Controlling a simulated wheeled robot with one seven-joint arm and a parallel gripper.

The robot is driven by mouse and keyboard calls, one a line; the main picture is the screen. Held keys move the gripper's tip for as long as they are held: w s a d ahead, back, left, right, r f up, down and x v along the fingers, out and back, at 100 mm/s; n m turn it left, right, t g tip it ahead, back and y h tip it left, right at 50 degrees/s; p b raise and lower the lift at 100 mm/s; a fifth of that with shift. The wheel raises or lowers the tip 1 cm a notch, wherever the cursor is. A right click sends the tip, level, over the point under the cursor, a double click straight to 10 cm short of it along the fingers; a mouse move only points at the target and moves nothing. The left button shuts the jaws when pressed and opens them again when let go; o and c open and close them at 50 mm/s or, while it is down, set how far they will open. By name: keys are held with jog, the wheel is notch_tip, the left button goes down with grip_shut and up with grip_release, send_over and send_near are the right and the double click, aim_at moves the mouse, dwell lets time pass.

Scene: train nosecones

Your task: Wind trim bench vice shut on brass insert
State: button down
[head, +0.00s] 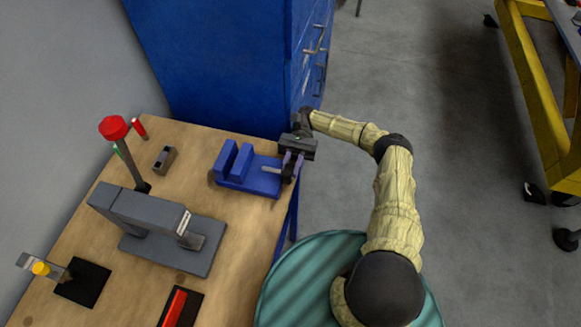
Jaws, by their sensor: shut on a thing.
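The blue bench vice (235,168) stands at the right edge of the wooden bench, with its two upright jaws to the left and its screw (271,169) pointing right. A gap shows between the jaws. My gripper (291,168) is at the outer end of the screw, by the bench edge, and is shut on the vice handle there. The handle is mostly hidden by the fingers. I cannot make out a brass insert between the jaws.
A grey press (150,215) with a red-knobbed lever stands on the bench (235,287) left of the vice. A small dark block (164,160) lies behind it. A blue cabinet (220,60) closes off the back. Open floor (450,110) lies to the right, before a yellow frame (535,90).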

jog(key=shift+f, duration=0.15)
jog(key=c, duration=1.3)
grip_release()
jog(key=shift+s+r, duration=0.1)
jog(key=shift+r, duration=0.1)
notch_tip(320, 180, up, 10)
jog(key=shift+f, duration=0.15)
